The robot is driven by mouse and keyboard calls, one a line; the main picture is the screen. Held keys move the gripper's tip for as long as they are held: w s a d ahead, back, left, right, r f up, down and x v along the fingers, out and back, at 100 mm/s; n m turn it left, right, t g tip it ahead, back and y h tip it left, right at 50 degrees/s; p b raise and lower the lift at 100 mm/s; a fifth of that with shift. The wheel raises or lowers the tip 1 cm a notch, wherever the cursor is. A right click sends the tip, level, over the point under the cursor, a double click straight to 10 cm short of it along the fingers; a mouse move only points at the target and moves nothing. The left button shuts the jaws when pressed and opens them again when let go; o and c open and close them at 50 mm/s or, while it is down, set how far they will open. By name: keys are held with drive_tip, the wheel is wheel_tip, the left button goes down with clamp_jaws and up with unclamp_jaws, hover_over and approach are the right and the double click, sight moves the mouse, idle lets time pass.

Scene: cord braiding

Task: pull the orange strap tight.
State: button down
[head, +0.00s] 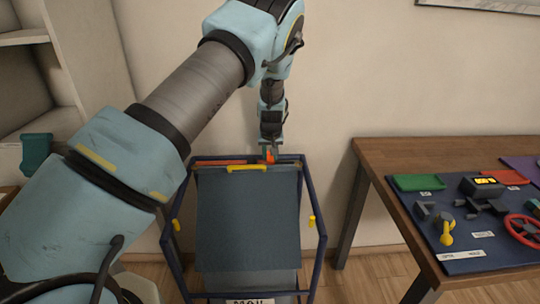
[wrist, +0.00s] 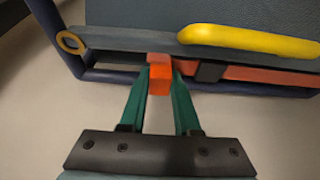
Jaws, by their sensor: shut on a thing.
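The orange strap (wrist: 262,76) runs along the top bar of a dark blue frame, and a black buckle (wrist: 209,72) sits on it. In the head view the strap (head: 222,162) shows along the frame's top edge. My gripper (wrist: 159,80) has green fingers shut on the strap's orange end piece, which lies between the fingertips beside the bar. In the head view my gripper (head: 269,153) points down at the right part of the top bar. How taut the strap is cannot be told.
A yellow handle (head: 247,168) lies along the frame's top, with yellow knobs on the frame's sides. A dark panel (head: 245,220) hangs in the frame. A wooden table (head: 400,155) with a blue board of parts stands at right. Shelves are at left.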

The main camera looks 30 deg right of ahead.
drive_tip(key=s+d, duration=0.3)
drive_tip(key=d, duration=0.4)
drive_tip(key=shift+b, duration=0.45)
drive_tip(key=shift+s, duration=0.1)
drive_tip(key=c, duration=0.6)
unclamp_jaws()
drive_tip(key=shift+r, duration=0.15)
drive_tip(key=b+v, duration=0.2)
drive_tip(key=v, duration=0.8)
drive_tip(key=shift+s+a+r, duration=0.1)
drive_tip(key=shift+s+r, duration=0.1)
drive_tip(key=shift+r, duration=0.05)
